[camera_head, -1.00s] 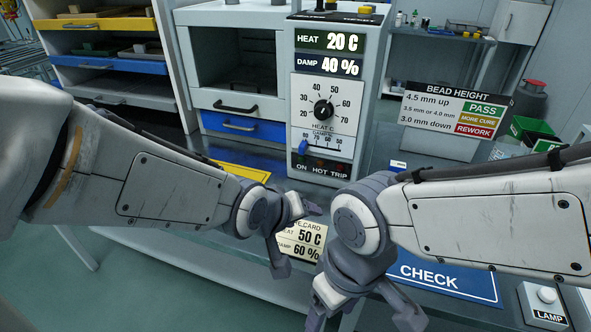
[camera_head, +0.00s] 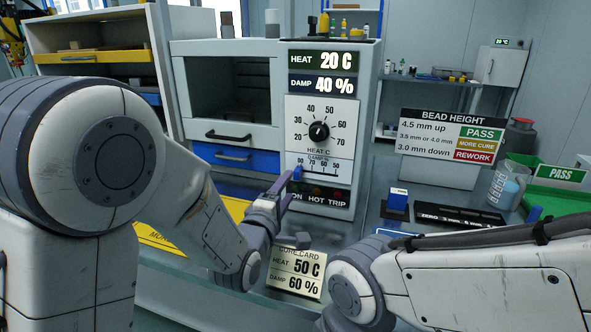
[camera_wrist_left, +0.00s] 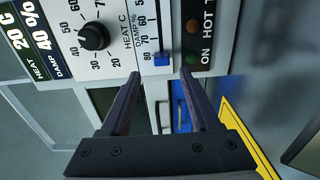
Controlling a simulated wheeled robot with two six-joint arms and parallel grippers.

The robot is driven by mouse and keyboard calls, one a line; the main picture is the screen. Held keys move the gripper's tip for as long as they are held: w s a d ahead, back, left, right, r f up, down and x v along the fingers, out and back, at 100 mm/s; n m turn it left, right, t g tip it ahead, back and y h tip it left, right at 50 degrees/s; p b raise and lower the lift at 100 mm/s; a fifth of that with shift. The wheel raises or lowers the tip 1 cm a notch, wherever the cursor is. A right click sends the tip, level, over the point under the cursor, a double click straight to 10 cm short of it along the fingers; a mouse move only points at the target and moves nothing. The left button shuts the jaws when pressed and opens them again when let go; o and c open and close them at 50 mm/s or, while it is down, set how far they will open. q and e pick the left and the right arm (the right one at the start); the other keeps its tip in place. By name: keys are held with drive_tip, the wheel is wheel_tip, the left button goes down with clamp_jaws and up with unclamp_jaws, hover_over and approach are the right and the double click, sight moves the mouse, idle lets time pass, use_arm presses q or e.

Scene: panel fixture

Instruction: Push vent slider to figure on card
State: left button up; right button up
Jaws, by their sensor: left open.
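The oven's control panel (camera_head: 318,130) has a blue vent slider (camera_head: 298,172) under the DAMP % scale, at its left end by 80. The cure card (camera_head: 295,272) on the bench reads HEAT 50 C, DAMP 60 %. My left gripper (camera_head: 287,187) is open in front of the slider, partly covering it. In the left wrist view, the slider (camera_wrist_left: 161,60) appears between and just beyond the two fingertips (camera_wrist_left: 161,75); contact cannot be told. My right arm's wrist is at the bottom, its gripper out of frame.
The displays (camera_head: 323,72) read HEAT 20 C and DAMP 40 %. A black heat knob (camera_head: 319,131) sits above the slider, with ON, HOT and TRIP lamps below. A yellow mat (camera_head: 165,240) lies left; a bead height sign (camera_head: 452,136) stands right.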

sight(296, 178)
use_arm(q)
drive_tip(key=x, duration=0.6)
drive_tip(key=shift+w+f, duration=0.15)
drive_tip(key=shift+w, duration=0.1)
drive_tip(key=shift+c, duration=0.3)
clamp_jaws()
drive_tip(key=shift+d+f, duration=0.1)
idle(0.8)
